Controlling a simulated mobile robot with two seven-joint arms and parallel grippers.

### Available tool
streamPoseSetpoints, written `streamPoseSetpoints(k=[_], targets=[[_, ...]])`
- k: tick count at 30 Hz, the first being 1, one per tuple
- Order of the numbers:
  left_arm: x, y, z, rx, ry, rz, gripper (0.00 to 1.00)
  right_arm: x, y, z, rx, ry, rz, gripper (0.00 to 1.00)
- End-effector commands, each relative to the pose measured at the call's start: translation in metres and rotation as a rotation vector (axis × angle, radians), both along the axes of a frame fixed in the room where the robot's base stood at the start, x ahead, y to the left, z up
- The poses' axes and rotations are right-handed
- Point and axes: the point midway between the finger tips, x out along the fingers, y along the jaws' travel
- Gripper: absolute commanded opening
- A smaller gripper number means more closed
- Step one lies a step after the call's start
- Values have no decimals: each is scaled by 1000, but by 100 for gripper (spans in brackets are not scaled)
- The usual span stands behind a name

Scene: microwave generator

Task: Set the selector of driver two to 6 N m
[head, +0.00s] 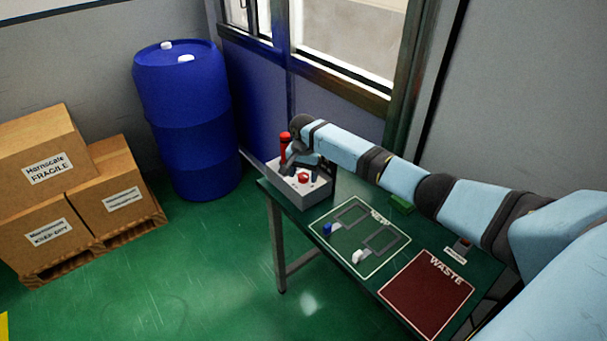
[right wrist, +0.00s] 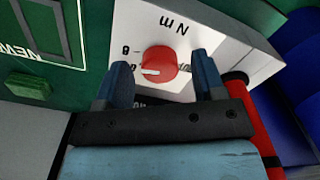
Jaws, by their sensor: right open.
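A grey-white box (head: 312,193) stands at the far end of the table with a red selector knob (head: 303,177) on its face. In the right wrist view the knob (right wrist: 158,62) has a white pointer aimed left, and the box (right wrist: 225,45) shows an upside-down "N m" and an "8". Other marks are partly hidden by the fingers. My right gripper (right wrist: 162,82) is open, its fingertips on either side of the knob's near edge; contact cannot be told. In the head view my right gripper (head: 301,160) is over the box. My left gripper is not in view.
The green table (head: 345,279) holds an outlined area with blue (head: 327,229) and white (head: 358,257) pieces, a green block (head: 402,204) and a red WASTE mat (head: 425,298). A blue drum (head: 185,120) and cartons (head: 45,170) stand left.

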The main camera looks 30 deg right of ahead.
Motion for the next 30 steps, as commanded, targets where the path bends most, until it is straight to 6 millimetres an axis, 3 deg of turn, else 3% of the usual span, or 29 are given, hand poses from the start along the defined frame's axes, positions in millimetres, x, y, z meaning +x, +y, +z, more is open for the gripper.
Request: streamPoseSetpoints(k=[10,16,30], targets=[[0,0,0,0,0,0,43,0,0,-4,-1,-1,0,61],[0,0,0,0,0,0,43,0,0,-4,-1,-1,0,15],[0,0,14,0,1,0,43,-1,0,-1,0,2,103,14]])
